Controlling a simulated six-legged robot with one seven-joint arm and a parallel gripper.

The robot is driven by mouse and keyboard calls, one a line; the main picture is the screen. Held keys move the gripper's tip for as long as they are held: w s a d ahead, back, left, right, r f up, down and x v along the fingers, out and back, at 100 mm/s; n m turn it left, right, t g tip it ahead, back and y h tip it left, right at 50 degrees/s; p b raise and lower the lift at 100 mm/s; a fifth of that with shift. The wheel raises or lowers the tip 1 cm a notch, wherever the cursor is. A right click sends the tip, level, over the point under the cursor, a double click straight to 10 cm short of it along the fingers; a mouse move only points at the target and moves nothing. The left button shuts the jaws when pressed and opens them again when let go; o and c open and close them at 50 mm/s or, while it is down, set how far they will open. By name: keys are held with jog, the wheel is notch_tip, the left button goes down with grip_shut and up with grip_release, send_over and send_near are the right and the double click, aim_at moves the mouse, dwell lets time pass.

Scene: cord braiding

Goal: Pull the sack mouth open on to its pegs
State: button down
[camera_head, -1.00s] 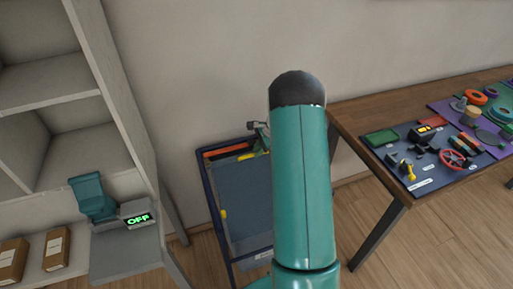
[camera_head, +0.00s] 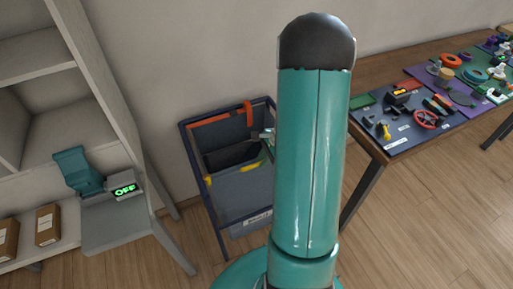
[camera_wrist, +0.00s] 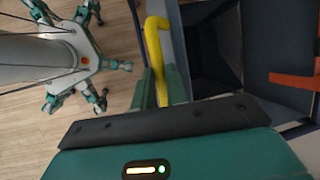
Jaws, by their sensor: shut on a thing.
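The sack (camera_head: 238,186) is grey-blue and hangs in a dark blue frame (camera_head: 197,160) left of my arm in the head view. An orange strip (camera_head: 215,119) lies along its back edge, and it shows at the right in the wrist view (camera_wrist: 292,80). A yellow bar (camera_wrist: 152,38) runs along the front lip; its ends show in the head view (camera_head: 250,168). My gripper (camera_wrist: 160,78) is shut on the yellow bar, one green finger on each side. The mouth gapes dark between the strips. In the head view my arm covers the right side. I cannot tell whether the bar touches any peg.
A grey shelf unit (camera_head: 105,120) stands at left with a small box reading OFF (camera_head: 124,188). A wooden table (camera_head: 375,150) with mats and several small parts stands at right. The floor (camera_head: 415,220) in front of the table is clear.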

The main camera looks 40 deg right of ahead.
jog(key=shift+s+a, duration=0.2)
jog(key=shift+s, duration=0.75)
jog(key=c, duration=1.4)
grip_release()
jog(key=shift+s, duration=0.15)
jog(key=v, duration=1.3)
jog(key=shift+d+r, duration=0.15)
jog(key=shift+r, duration=0.2)
